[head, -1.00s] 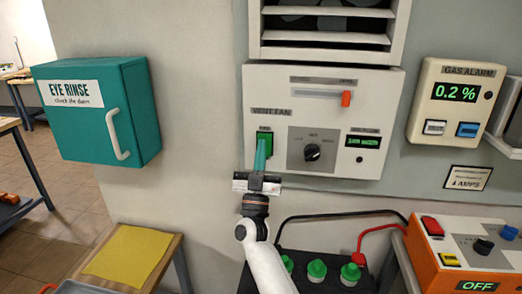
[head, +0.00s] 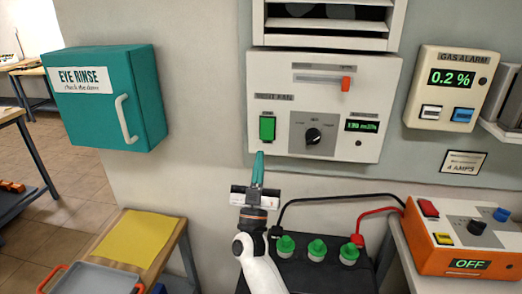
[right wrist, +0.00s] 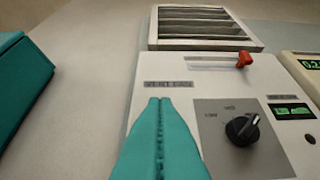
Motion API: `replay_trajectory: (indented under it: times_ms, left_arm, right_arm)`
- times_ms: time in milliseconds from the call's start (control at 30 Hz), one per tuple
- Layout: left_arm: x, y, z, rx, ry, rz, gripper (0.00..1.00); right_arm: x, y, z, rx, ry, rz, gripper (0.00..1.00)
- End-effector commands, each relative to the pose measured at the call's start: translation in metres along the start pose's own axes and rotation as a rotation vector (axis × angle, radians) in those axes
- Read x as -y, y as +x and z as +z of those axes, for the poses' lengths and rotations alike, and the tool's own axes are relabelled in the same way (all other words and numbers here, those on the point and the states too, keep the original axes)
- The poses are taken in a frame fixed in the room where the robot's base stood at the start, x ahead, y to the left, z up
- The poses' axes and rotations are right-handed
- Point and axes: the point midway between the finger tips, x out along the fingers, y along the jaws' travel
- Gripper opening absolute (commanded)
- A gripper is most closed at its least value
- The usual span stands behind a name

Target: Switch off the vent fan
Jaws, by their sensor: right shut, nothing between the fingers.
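The vent fan panel (head: 340,72) is a white box on the wall, also in the right wrist view (right wrist: 215,85). Its green rocker switch (head: 267,128) sits at the left and looks lit. A black knob (head: 312,136) is right of it, with a lit green display (head: 362,126) beyond. A red slider handle (head: 346,84) is above. My right gripper (head: 258,155) is shut and empty, its teal fingers pointing up just below the switch. In the right wrist view the fingers (right wrist: 160,100) hide the switch. My left gripper is not in view.
A louvred vent (head: 325,35) is above the panel. A teal eye rinse box (head: 105,105) is at left, a gas alarm (head: 447,90) at right. Below are a battery (head: 310,272) with green caps and cables, and an orange unit (head: 440,262) reading OFF.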

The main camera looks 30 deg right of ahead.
Motion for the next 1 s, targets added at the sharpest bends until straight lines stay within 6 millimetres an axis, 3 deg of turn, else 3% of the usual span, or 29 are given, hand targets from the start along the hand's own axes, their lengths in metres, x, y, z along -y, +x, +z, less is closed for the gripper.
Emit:
replay_trajectory:
  times_ms: [100, 300, 1000]
  left_arm:
    - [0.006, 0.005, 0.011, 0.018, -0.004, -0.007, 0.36]
    - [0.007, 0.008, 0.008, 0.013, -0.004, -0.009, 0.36]
    - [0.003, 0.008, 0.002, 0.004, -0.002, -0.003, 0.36]
  right_arm:
    - [0.0, -0.022, 0.004, -0.002, 0.001, -0.001, 0.0]
    - [0.0, -0.041, 0.009, 0.001, -0.001, -0.001, 0.0]
    - [0.0, -0.044, 0.01, 0.001, 0.0, -0.001, 0.0]
